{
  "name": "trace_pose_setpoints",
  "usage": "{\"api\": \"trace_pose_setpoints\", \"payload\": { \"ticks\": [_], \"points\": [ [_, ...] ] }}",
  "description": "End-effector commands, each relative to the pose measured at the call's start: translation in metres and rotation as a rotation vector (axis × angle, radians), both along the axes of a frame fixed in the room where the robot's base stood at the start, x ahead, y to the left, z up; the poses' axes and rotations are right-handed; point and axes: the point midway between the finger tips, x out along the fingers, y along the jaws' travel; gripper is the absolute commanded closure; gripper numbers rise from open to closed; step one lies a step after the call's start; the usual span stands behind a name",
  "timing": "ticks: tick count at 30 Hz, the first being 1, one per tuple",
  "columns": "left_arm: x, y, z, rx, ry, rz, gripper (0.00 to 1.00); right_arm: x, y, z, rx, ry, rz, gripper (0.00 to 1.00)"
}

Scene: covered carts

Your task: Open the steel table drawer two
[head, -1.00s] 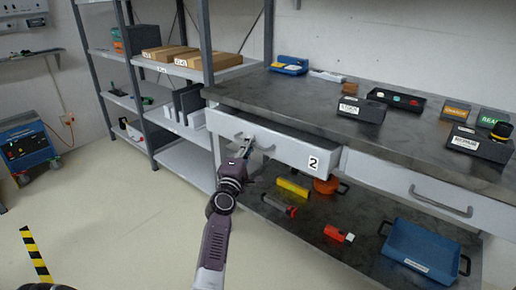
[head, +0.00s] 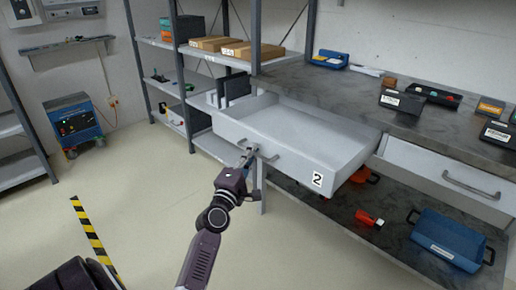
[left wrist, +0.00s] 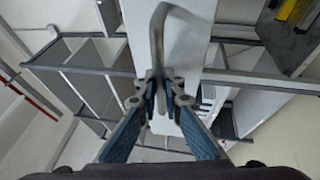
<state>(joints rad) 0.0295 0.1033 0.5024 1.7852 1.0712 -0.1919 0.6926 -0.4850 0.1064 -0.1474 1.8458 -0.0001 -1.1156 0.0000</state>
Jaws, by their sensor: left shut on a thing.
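The drawer labelled 2 (head: 290,160) is a white box pulled well out from under the dark top of the steel table (head: 350,88). Its inside shows and looks empty. My left gripper (head: 250,156) is at the left part of the drawer's front and is shut on the grey bar handle (head: 262,153). In the left wrist view the handle (left wrist: 157,40) runs down between the closed fingertips (left wrist: 157,95). My right gripper is not in view.
A second drawer with a handle (head: 470,187) is closed at the right. A blue tray (head: 445,240) and a red-and-white item (head: 368,218) lie on the lower shelf. Shelving (head: 185,70) stands behind at left.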

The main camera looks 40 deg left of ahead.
Motion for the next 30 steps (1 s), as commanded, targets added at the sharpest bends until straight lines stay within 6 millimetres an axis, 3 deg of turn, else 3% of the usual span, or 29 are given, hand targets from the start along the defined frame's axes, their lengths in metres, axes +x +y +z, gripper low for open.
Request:
{"api": "trace_pose_setpoints", "payload": {
  "ticks": [10,11,13,22,30],
  "points": [
    [-0.001,-0.001,-0.001,-0.001,0.002,-0.002,1.0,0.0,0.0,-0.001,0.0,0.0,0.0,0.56],
    [-0.001,-0.001,-0.001,-0.001,0.002,-0.002,0.92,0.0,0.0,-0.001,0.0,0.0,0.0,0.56],
    [-0.001,-0.001,-0.001,-0.001,0.002,-0.001,0.84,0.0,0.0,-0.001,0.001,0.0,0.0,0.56],
    [-0.002,0.0,-0.001,-0.001,0.001,0.0,0.84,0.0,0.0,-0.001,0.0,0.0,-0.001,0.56],
    [-0.031,-0.01,-0.008,0.0,0.004,-0.001,0.84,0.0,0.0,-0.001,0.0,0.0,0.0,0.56]
  ]
}}
